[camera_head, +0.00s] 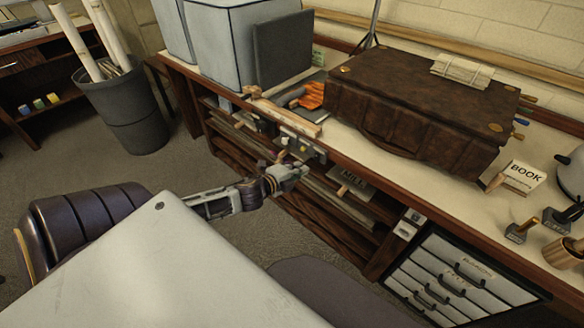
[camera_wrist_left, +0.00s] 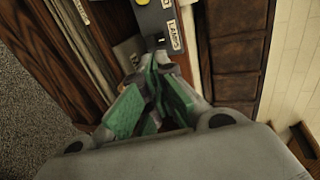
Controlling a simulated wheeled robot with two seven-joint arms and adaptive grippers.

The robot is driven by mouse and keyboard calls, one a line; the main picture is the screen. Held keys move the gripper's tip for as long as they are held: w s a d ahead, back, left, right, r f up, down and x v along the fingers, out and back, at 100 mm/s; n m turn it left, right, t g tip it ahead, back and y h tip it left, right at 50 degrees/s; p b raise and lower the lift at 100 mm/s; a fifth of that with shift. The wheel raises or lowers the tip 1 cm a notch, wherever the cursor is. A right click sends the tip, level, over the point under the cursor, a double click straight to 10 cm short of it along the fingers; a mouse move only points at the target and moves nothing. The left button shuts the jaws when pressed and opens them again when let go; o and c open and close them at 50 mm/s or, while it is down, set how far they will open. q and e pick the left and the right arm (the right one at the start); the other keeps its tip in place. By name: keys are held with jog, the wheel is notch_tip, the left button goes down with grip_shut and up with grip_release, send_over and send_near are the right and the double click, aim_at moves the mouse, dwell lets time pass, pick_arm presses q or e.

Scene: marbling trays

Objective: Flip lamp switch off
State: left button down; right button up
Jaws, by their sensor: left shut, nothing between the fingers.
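A grey switch box (camera_head: 304,146) is mounted on the front edge of the workbench. In the left wrist view its plate (camera_wrist_left: 157,16) carries a label reading LAMPS (camera_wrist_left: 174,36), with a small dark switch (camera_wrist_left: 160,42) beside the label. Which way the switch is set is too small to tell. My left gripper (camera_head: 298,170) is shut and empty just below the box. In the left wrist view its green-padded fingers (camera_wrist_left: 156,66) point at the plate, with the tips close to its lower end; I cannot tell whether they touch. My right gripper is out of view.
A brown leather case (camera_head: 420,105) lies on the benchtop (camera_head: 440,190) behind the box. A wooden strip (camera_head: 290,118) and orange gloves (camera_head: 312,95) lie left of it. Shelves (camera_head: 335,215) sit under the bench. A small outlet-like box (camera_head: 405,228) is farther right along the edge.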

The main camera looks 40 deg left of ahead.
pick_arm(q)
jog(key=shift+r+p+v, duration=0.2)
jog(key=shift+p+v, duration=0.15)
jog(key=shift+v, duration=1.55)
